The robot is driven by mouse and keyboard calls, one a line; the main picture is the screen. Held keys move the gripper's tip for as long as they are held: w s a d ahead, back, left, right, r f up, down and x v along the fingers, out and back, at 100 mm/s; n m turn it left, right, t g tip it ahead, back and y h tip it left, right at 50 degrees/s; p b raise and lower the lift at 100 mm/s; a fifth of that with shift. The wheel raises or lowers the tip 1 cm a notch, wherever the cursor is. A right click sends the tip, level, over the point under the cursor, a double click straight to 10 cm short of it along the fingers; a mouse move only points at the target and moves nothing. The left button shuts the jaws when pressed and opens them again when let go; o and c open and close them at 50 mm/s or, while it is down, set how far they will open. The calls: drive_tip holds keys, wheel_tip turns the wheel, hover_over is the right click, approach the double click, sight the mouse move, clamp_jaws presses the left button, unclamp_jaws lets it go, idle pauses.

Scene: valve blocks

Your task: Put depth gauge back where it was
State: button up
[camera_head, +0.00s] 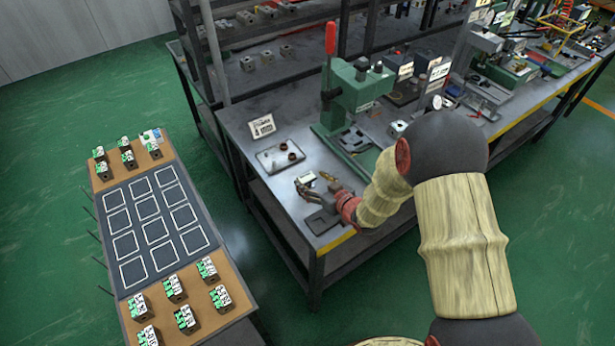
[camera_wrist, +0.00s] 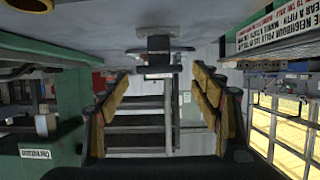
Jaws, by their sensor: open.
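My gripper (camera_head: 314,187) is low over the near end of the metal workbench, with its fingers spread. In the wrist view the open gripper (camera_wrist: 165,110) shows its two yellow-padded fingers, one on each side, with nothing clasped between them. A dark T-shaped piece (camera_wrist: 155,62) shows beyond the fingers in the wrist view; it may be the depth gauge, but I cannot tell for sure. In the head view a small pale block (camera_head: 306,179) lies by the fingertips, and a small yellowish piece (camera_head: 328,176) is beside them. A dark flat pad (camera_head: 322,221) lies on the bench below the gripper.
A tray (camera_head: 268,164) with two brown rings and a small sign (camera_head: 262,127) are on the workbench (camera_head: 239,118). A green press (camera_head: 357,88) with a red handle stands behind my gripper. A cart (camera_head: 122,192) with several valve blocks stands left, across open floor.

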drive_tip(key=p+v, duration=0.1)
drive_tip(key=v, duration=0.7)
drive_tip(key=shift+s, duration=0.1)
drive_tip(key=s+d+r+m+g+h, duration=0.15)
drive_tip(key=d+r+h, duration=0.25)
drive_tip(key=d+r, duration=0.4)
drive_tip(key=s+d+r+m+h, duration=0.25)
drive_tip(key=d+r, duration=0.25)
drive_tip(key=r, duration=0.5)
drive_tip(key=s+r+m+g, duration=0.1)
drive_tip(key=s+r, duration=0.3)
drive_tip(key=s, duration=0.8)
drive_tip(key=s+r+m+g, duration=0.1)
drive_tip(key=s+r+g, duration=0.2)
drive_tip(key=s, duration=1)
drive_tip(key=shift+d+r+m+h, duration=0.2)
drive_tip(key=shift+r+m+h, duration=0.25)
drive_tip(key=shift+r, duration=0.35)
drive_tip(key=shift+w, duration=0.1)
drive_tip(key=shift+c, duration=0.5)
